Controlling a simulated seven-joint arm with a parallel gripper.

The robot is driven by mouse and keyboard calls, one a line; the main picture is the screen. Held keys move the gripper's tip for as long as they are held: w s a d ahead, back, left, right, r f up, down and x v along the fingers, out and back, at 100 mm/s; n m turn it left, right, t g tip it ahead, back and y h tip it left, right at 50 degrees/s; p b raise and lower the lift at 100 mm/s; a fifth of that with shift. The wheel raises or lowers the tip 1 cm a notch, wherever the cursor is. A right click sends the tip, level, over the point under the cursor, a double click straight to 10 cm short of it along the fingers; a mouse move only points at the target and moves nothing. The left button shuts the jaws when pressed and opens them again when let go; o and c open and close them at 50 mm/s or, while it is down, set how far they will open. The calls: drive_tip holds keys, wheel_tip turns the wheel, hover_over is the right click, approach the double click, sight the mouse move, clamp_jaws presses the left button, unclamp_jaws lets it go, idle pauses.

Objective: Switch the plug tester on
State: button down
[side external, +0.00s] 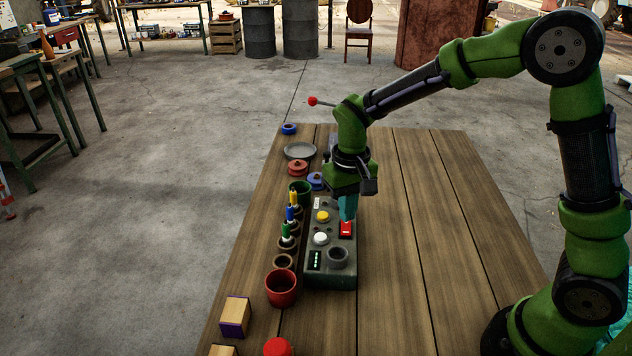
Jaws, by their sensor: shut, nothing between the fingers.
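The plug tester (330,270) is a dark grey box on the wooden table, left of my arm's base. On its top are a yellow button (322,216), a white button (320,239), a red rocker switch (346,230), a round socket (338,256) and a small dark panel with green lights (315,260). My gripper (347,218) points down with its teal fingers shut and empty. The fingertips are right at the far edge of the red switch; I cannot tell whether they touch it. They hide part of the box behind it.
Left of the tester, several coloured plugs (287,232) stand in a row of holders. A red cup (281,288), a green cup (301,190), a grey dish (300,151) and wooden blocks (235,316) stand along the left edge. The table (440,220) right of the tester is clear.

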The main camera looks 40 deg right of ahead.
sight(346, 231)
drive_tip(key=shift+r, duration=1.9)
